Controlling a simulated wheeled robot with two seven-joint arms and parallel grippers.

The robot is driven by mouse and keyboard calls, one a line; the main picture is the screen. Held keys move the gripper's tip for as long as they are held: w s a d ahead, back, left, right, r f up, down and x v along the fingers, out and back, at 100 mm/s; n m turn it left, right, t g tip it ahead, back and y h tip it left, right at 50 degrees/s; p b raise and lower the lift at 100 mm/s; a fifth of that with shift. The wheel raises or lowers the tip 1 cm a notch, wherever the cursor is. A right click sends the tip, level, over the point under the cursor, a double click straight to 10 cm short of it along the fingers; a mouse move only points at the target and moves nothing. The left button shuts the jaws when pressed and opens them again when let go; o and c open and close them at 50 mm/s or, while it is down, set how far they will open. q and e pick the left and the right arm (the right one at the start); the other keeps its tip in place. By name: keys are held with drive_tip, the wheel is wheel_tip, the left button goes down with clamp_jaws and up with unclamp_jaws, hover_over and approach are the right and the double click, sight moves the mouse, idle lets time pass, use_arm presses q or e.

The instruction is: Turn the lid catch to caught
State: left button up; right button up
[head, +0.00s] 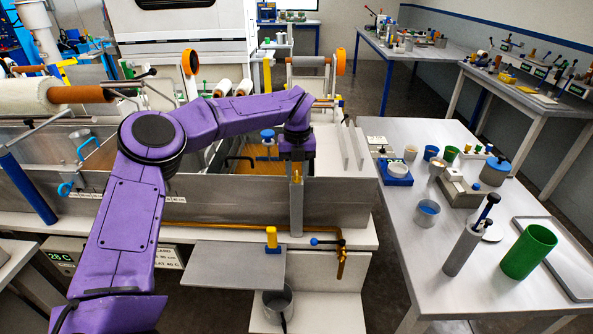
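My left arm comes in from the left, and its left gripper (297,172) points down over the front wall of the resin bath (240,206). The gripper is at the top of an upright grey post (296,210) with a small yellowish part at its top. I cannot tell whether this is the lid catch, whether the fingers touch it, or how far apart they are. A blue knob (267,135) stands just left of the gripper, over the bath. My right gripper is not in view.
A blue-handled valve (315,241) sits on the copper pipe below the bath's front. The right table (405,225) holds a green cup (528,252), a grey cylinder (462,250) and several small pots.

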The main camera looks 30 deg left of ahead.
sight(297, 173)
use_arm(q)
wheel_tip(297, 173, up, 11)
drive_tip(key=b, duration=0.1)
drive_tip(key=shift+f+b, duration=0.2)
drive_tip(key=shift+b, duration=0.1)
idle(0.4)
